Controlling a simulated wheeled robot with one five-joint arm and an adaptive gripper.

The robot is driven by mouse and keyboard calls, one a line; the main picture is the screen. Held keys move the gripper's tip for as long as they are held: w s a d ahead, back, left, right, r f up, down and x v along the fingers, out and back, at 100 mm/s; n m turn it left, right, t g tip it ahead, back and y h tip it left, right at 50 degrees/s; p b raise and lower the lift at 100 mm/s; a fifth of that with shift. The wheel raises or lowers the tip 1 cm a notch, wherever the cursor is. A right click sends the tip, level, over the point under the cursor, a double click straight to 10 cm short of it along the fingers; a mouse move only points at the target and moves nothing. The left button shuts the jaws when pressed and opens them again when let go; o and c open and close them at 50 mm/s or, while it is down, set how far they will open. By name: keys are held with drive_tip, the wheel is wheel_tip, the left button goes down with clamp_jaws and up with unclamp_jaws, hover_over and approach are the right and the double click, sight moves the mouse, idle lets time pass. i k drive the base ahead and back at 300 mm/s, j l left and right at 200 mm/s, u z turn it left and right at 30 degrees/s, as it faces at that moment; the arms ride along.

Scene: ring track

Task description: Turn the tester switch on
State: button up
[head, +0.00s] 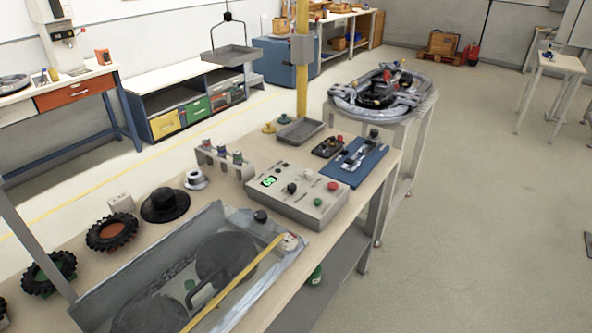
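The tester, likely the grey box (318,219), stands on the workbench (365,200) near the middle of the view. Its sloped top carries a small lit green display (269,181), dark knobs (292,188), a red button (332,186) and a green button (317,202). Small light controls also sit on it. I cannot tell which control is the switch or how it is set. My gripper is not in view.
A large grey-framed case (95,290) fills the near bench. A black domed part (165,205), a tool rack (224,163) and a blue board (357,166) lie around the tester. The ring track (383,90) stands behind.

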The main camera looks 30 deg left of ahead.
sight(291, 187)
drive_tip(key=i+z, duration=0.25)
drive_tip(key=i+j+z, duration=0.2)
drive_tip(key=i, duration=0.25)
drive_tip(key=i+z, duration=0.1)
drive_tip(key=z, duration=0.3)
drive_tip(key=i+j+z, duration=0.1)
drive_tip(key=z, duration=0.3)
drive_tip(key=j+z, duration=0.15)
drive_tip(key=z, duration=0.25)
drive_tip(key=i+j+z, duration=0.1)
drive_tip(key=z, duration=0.35)
drive_tip(key=j+z, duration=0.1)
drive_tip(key=z, duration=0.8)
drive_tip(key=k+j+z, duration=0.1)
drive_tip(key=z, duration=0.85)
drive_tip(key=k+j+z, duration=0.1)
drive_tip(key=z, duration=0.35)
drive_tip(key=k+z, duration=0.1)
drive_tip(key=z, duration=0.8)
drive_tip(key=k+l+z, duration=0.1)
drive_tip(key=z, duration=0.35)
drive_tip(key=l+z, duration=0.1)
drive_tip(key=z, duration=0.3)
drive_tip(key=l+z, duration=0.15)
drive_tip(key=z, duration=0.2)
drive_tip(key=l+z, duration=0.15)
drive_tip(key=z, duration=0.25)
drive_tip(key=k, duration=0.05)
